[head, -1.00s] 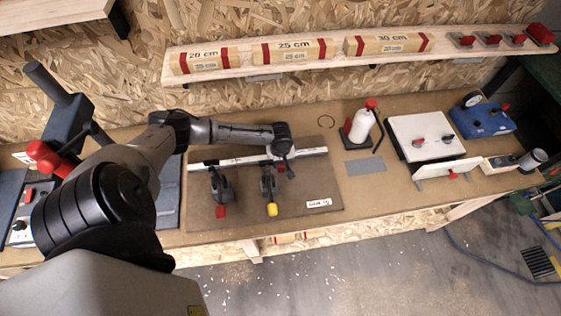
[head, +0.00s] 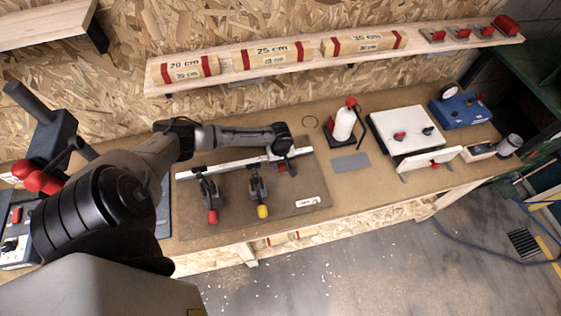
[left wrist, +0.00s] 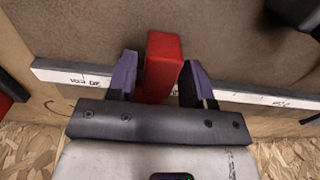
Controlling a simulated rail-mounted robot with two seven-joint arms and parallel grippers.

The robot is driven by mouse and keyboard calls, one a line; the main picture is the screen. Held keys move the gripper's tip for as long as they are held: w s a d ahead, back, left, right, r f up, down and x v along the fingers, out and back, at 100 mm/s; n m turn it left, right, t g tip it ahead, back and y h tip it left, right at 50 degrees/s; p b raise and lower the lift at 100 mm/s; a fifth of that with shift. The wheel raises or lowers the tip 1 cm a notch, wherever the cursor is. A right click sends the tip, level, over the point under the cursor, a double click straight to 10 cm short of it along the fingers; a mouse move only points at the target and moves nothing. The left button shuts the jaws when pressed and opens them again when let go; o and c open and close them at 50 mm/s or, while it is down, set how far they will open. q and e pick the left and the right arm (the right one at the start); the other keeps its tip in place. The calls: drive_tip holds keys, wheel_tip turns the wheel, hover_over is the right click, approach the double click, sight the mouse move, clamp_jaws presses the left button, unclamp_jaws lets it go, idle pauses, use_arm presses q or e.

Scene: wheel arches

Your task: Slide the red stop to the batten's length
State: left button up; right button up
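The red stop (left wrist: 160,65) stands at the pale marked rail (left wrist: 75,75) between the two fingers of my left gripper (left wrist: 160,78), which look closed against its sides. In the head view the stop (head: 281,166) shows under my left gripper (head: 283,150), towards the right of the rail (head: 225,164). Three wooden battens with red ends lie on the wall shelf: 20 cm (head: 188,69), 25 cm (head: 275,53) and 30 cm (head: 362,42). I cannot tell which one the task means. My right gripper is not in view.
A red-tipped clamp (head: 210,199) and a yellow-tipped clamp (head: 258,193) stand in front of the rail on the brown board (head: 290,205). A white bottle (head: 344,122), a grey plate (head: 350,162) and a white board (head: 403,130) are to the right.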

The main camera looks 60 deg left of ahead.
use_arm(q)
drive_tip(key=shift+o, duration=0.8)
wheel_tip(320, 180, up, 14)
drive_tip(key=shift+p, duration=0.3)
drive_tip(key=shift+f, duration=0.1)
idle(0.4)
